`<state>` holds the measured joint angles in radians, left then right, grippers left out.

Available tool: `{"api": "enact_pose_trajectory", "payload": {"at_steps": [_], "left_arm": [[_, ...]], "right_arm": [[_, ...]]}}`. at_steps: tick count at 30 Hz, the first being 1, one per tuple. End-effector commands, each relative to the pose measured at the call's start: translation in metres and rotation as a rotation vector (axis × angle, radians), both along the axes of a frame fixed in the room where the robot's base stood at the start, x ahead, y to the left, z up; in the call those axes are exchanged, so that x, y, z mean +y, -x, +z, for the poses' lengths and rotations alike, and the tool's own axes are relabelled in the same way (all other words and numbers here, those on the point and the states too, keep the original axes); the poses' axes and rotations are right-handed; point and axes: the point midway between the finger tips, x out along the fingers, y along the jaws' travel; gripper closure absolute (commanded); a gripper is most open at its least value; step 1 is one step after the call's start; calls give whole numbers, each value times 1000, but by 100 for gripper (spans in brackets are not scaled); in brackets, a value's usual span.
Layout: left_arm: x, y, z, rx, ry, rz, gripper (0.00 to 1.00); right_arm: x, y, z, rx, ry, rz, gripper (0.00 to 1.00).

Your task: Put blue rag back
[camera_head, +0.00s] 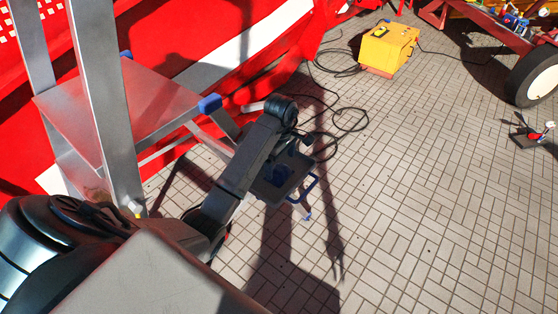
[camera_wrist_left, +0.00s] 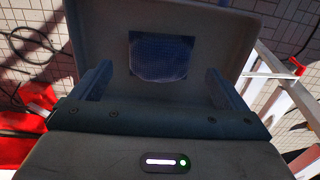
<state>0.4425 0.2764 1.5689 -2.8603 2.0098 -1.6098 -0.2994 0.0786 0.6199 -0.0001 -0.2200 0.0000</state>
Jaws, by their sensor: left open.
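The blue rag (camera_wrist_left: 158,57) lies flat on a dark grey tray-like surface (camera_wrist_left: 205,30) in the left wrist view. In the head view the left gripper (camera_head: 299,148) is dark and partly hidden above that top. My right gripper is not in view.
A metal step ladder (camera_head: 105,85) with blue corner caps stands at the left, close to my left arm, before a red machine (camera_head: 190,25). Black cables (camera_head: 345,120) lie on the floor near a yellow box (camera_head: 388,45). The paved floor (camera_head: 430,190) at the right is mostly clear.

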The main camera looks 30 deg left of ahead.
Motion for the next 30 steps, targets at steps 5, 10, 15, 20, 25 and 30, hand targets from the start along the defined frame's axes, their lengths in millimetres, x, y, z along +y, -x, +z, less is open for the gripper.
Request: {"api": "enact_pose_trajectory", "payload": {"at_steps": [5,10,15,20,25,30], "left_arm": [[-3,0,34,-1,5,0,5],[-4,0,56,-1,5,0,5],[-4,0,67,-1,6,0,5],[-4,0,68,-1,6,0,5],[-4,0,67,-1,6,0,5],[-14,-3,61,-45,49,4,5]], "right_arm": [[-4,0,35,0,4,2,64],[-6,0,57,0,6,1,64],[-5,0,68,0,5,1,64],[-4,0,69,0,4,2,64],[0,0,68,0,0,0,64],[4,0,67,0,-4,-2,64]]}}
